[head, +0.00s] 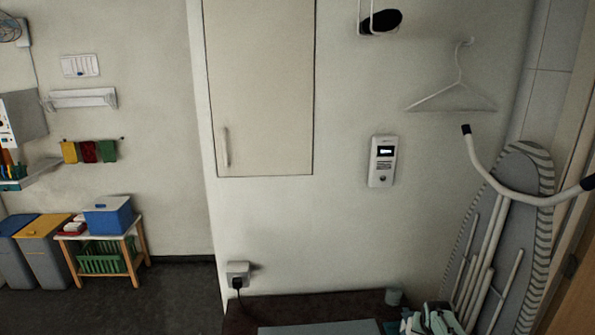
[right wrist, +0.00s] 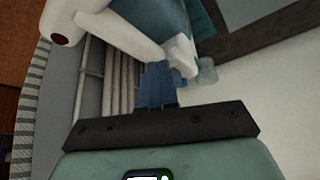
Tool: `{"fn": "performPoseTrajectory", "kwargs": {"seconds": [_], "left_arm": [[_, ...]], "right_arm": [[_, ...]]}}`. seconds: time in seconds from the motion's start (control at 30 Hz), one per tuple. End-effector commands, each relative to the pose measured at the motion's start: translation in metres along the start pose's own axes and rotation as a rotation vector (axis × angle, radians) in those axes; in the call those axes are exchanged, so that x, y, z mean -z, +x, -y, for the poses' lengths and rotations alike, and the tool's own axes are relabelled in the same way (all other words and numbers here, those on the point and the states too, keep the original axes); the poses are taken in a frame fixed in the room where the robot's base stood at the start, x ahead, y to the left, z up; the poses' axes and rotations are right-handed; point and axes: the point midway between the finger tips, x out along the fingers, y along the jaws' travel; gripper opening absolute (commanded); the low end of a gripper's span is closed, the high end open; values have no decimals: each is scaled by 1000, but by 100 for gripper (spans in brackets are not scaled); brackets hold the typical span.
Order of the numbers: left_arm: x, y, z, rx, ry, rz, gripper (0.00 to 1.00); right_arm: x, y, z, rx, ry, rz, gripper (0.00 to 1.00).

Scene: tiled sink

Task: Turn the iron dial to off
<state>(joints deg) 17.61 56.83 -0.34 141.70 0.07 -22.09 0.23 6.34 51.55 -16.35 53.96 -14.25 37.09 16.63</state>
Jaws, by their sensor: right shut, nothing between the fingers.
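My right gripper (right wrist: 158,72) is in the right wrist view, its blue fingers shut together with nothing between them. Just beyond the fingertips is a white body (right wrist: 120,32) with a dark reddish round spot at its left end. It looks like the iron, but I cannot be sure. I cannot make out a dial marking or whether the fingers touch it. In the head view, pale teal and white shapes (head: 432,321) are cut off by the bottom edge, and I cannot separate iron from gripper there. My left gripper is not in view.
An ironing board (head: 522,230) with striped edge leans at the right, its curved white foot (head: 520,196) sticking out. A plugged socket (head: 238,274) is on the wall.

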Motion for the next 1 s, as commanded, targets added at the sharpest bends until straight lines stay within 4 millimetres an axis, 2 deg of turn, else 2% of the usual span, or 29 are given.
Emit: {"fn": "performPoseTrajectory", "kwargs": {"seconds": [0.53, 1.0], "left_arm": [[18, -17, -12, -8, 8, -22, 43], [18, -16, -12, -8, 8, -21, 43]], "right_arm": [[29, -50, 1, 1, 0, -2, 0], [29, -53, 0, 0, 0, 2, 0]]}}
